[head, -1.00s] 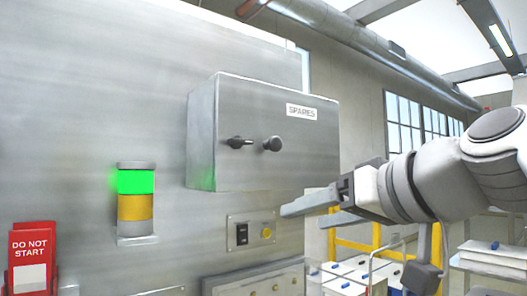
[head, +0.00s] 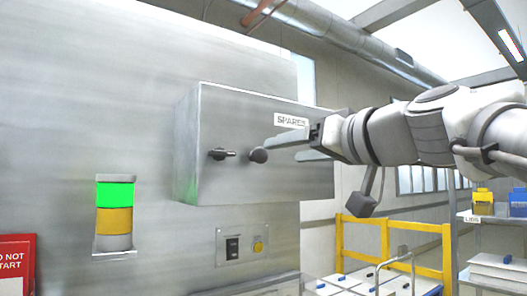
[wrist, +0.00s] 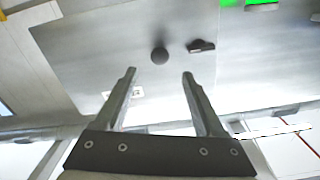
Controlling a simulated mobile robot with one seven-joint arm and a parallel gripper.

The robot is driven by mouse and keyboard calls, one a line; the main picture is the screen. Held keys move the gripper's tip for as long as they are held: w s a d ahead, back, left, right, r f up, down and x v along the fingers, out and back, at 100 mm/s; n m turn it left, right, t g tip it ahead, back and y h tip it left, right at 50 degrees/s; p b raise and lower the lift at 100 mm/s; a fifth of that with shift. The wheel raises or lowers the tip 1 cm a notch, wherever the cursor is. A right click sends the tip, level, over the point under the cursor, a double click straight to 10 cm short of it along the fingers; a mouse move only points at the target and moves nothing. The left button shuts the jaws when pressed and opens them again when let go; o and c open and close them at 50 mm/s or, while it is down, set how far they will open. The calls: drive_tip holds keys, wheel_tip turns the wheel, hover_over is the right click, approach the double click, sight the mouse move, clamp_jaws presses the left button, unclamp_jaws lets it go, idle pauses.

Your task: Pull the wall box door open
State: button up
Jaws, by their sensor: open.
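The wall box (head: 258,183) is a grey metal cabinet with a "SPARES" label, and its door is shut in the head view. A round dark knob (head: 258,155) and a dark turn latch (head: 221,154) sit side by side on the door front. My gripper (head: 287,149) is open and empty, just right of the knob, with its fingers pointing left at it. In the wrist view the knob (wrist: 159,56) shows beyond the fingertips, between their lines, and the latch (wrist: 201,46) is to its right. The fingers appear apart from the knob.
A green and amber signal lamp (head: 115,208) stands out from the wall at left. A switch plate (head: 243,244) is below the box. A yellow rail (head: 392,224) and a shelf with bins (head: 484,203) stand at right.

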sight(263, 155)
drive_tip(key=p+x, duration=0.1)
drive_tip(key=x, duration=0.8)
drive_tip(key=shift+w+a+p, duration=0.2)
drive_tip(key=shift+p, duration=0.2)
clamp_jaws()
idle(0.8)
